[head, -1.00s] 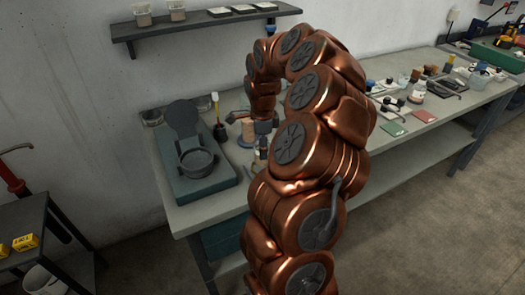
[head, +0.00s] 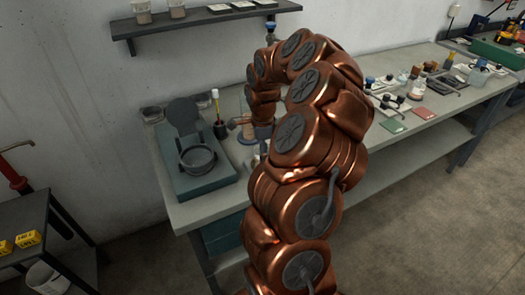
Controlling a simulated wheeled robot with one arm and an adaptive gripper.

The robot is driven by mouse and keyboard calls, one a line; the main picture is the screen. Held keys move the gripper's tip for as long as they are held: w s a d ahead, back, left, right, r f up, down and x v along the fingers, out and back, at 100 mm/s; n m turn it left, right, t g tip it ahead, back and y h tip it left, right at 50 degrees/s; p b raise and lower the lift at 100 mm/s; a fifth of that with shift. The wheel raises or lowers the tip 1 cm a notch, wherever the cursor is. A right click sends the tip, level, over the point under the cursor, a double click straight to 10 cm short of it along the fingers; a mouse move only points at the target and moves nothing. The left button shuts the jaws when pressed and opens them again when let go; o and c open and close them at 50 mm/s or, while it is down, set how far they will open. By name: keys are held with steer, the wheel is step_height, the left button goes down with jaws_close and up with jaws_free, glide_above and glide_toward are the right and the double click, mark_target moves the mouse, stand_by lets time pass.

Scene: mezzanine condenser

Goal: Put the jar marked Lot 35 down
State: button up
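My copper arm arches across the middle of the head view, and its far end comes down over the workbench (head: 208,208). My gripper's fingers are hidden or too small to make out behind the arm links. I cannot see whether they hold anything. A brown cylindrical thing (head: 263,133) shows beside the arm's far end, partly covered. I cannot tell whether it is a jar. No Lot 35 label is legible, and I cannot pick out that jar.
A teal-based device with a round grey bowl (head: 197,159) and raised lid stands at the bench's left end. A dark cup with a brush (head: 219,130) is beside it. Small bottles, a red pad (head: 421,113) and a green pad (head: 393,126) lie to the right. A shelf (head: 205,20) hangs above.

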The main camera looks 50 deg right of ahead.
steer(key=shift+r, duration=0.1)
steer(key=shift+r+p, duration=0.15)
steer(key=shift+p, duration=0.15)
steer(key=shift+r+b, duration=0.25)
steer(key=shift+b, duration=0.15)
step_height(320, 180, up, 11)
steer(key=b, duration=0.4)
steer(key=shift+r, duration=0.2)
